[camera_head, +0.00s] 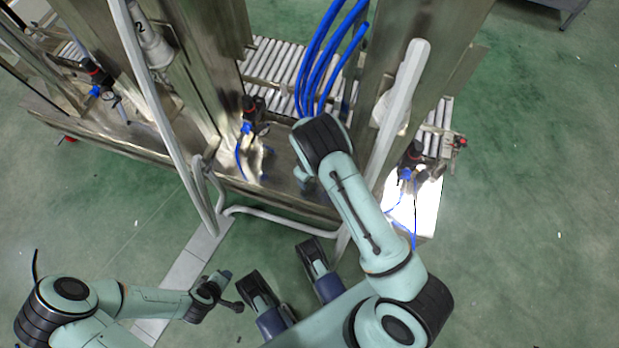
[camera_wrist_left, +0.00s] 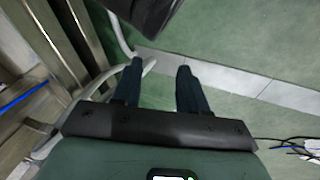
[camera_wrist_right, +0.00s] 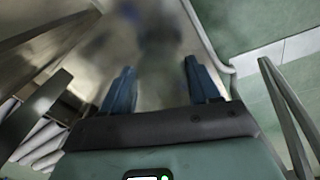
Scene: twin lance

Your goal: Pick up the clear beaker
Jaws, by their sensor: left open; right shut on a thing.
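In the right wrist view my right gripper (camera_wrist_right: 160,85) has its two blue fingers apart, shut on the clear beaker (camera_wrist_right: 150,60). The beaker is see-through and shows mostly as a blurred patch between the fingers; its rim and base cannot be made out. In the head view I cannot make out the beaker. My left gripper (camera_wrist_left: 157,85) is open, with nothing between its dark blue fingers but green floor and pale tiles. In the head view my left arm comes in low on the left.
A steel machine with roller conveyors (camera_head: 270,68) fills the top of the head view. Blue hoses (camera_head: 318,55) hang over it. A grey pipe (camera_head: 285,218) runs along its front edge. Green floor (camera_head: 540,230) is clear at the right.

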